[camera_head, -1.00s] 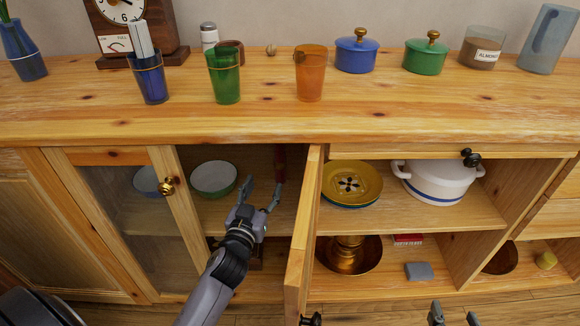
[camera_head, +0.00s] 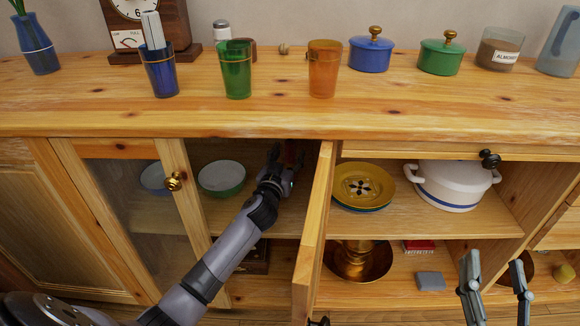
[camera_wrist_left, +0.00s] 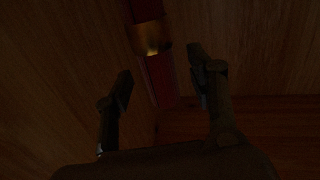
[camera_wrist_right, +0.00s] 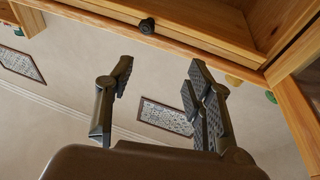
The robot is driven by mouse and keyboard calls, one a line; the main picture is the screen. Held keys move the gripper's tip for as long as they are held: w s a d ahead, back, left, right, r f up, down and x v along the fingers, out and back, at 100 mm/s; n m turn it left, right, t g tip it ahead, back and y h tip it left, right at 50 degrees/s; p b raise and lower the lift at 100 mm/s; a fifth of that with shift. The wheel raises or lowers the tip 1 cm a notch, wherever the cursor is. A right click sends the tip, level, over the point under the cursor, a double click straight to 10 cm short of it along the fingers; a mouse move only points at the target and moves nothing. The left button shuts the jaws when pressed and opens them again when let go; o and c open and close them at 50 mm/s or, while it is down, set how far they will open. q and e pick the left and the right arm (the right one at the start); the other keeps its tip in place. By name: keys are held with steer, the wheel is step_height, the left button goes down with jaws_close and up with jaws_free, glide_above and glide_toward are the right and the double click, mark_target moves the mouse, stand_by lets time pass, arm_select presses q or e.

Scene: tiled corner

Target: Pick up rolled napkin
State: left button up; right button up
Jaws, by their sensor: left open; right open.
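The rolled napkin (camera_wrist_left: 160,82) is a dark red roll with a gold ring around it, standing in the cabinet compartment. In the left wrist view it passes between the two fingers of my left gripper (camera_wrist_left: 160,72), which is open. The picture is dark, so I cannot tell whether a finger touches it. In the head view my left gripper (camera_head: 284,162) reaches into the upper compartment and mostly hides the red roll (camera_head: 294,150). My right gripper (camera_head: 495,265) is open and empty in front of the right-hand shelves; it also shows in the right wrist view (camera_wrist_right: 160,72).
An open cabinet door (camera_head: 312,240) stands just right of my left arm. A bowl (camera_head: 222,178) sits on the shelf left of my left gripper. Yellow plates (camera_head: 350,185) and a white pot (camera_head: 450,187) are right of the door. The countertop (camera_head: 200,118) is above.

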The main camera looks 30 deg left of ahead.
arm_select(q)
steer(key=shift+w+a, duration=0.15)
steer(key=shift+w, duration=0.75)
arm_select(e)
steer(key=shift+s+a+r+t+y, duration=0.15)
steer(key=shift+r+t, duration=0.15)
steer(key=shift+r, duration=0.25)
steer(key=shift+s+d+r+t+y, duration=0.15)
steer(key=shift+r+t, duration=0.15)
steer(key=shift+r, duration=0.2)
arm_select(q)
steer(key=shift+c, duration=0.6)
arm_select(e)
steer(key=shift+a, duration=0.1)
arm_select(q)
steer(key=c, duration=1.1)
steer(key=shift+r, duration=0.2)
arm_select(e)
steer(key=shift+f, duration=0.1)
